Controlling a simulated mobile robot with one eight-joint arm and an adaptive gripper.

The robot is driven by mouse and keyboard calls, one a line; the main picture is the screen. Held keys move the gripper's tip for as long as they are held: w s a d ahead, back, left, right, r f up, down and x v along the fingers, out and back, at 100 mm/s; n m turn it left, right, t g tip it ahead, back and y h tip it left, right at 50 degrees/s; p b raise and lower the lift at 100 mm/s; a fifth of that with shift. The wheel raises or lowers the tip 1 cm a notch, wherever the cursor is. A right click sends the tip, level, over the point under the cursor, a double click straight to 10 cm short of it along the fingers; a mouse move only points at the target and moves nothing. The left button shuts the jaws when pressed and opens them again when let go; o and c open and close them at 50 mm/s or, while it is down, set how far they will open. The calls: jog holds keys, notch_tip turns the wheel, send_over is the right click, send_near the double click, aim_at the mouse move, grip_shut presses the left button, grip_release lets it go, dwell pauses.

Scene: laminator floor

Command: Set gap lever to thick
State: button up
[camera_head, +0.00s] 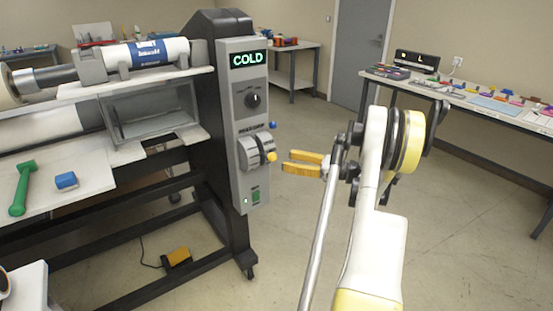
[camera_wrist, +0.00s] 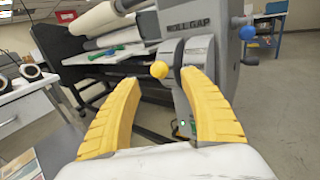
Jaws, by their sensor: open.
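The gap lever has a yellow knob (camera_head: 271,157) and sits on the grey control panel (camera_head: 241,180) at the right end of the laminator. In the wrist view the yellow knob (camera_wrist: 159,69) shows just beyond and between my fingertips, beside the grey lever housing (camera_wrist: 185,55) under the label "ROLL GAP". My gripper (camera_head: 287,161) is open, with its yellow fingers pointing left at the knob in the head view. The fingers look apart from the knob. In the wrist view my gripper (camera_wrist: 160,95) holds nothing. The lever's setting marks are too small to read.
The panel has a display (camera_head: 248,59) reading COLD, a black dial (camera_head: 252,99) and a green switch (camera_head: 256,195). A blue ball knob (camera_wrist: 248,33) sticks out right of the lever housing. A yellow foot pedal (camera_head: 177,256) lies on the floor. Floor right of the machine is clear.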

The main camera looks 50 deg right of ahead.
jog(key=v, duration=0.5)
jog(key=shift+s, duration=0.15)
dwell(0.3)
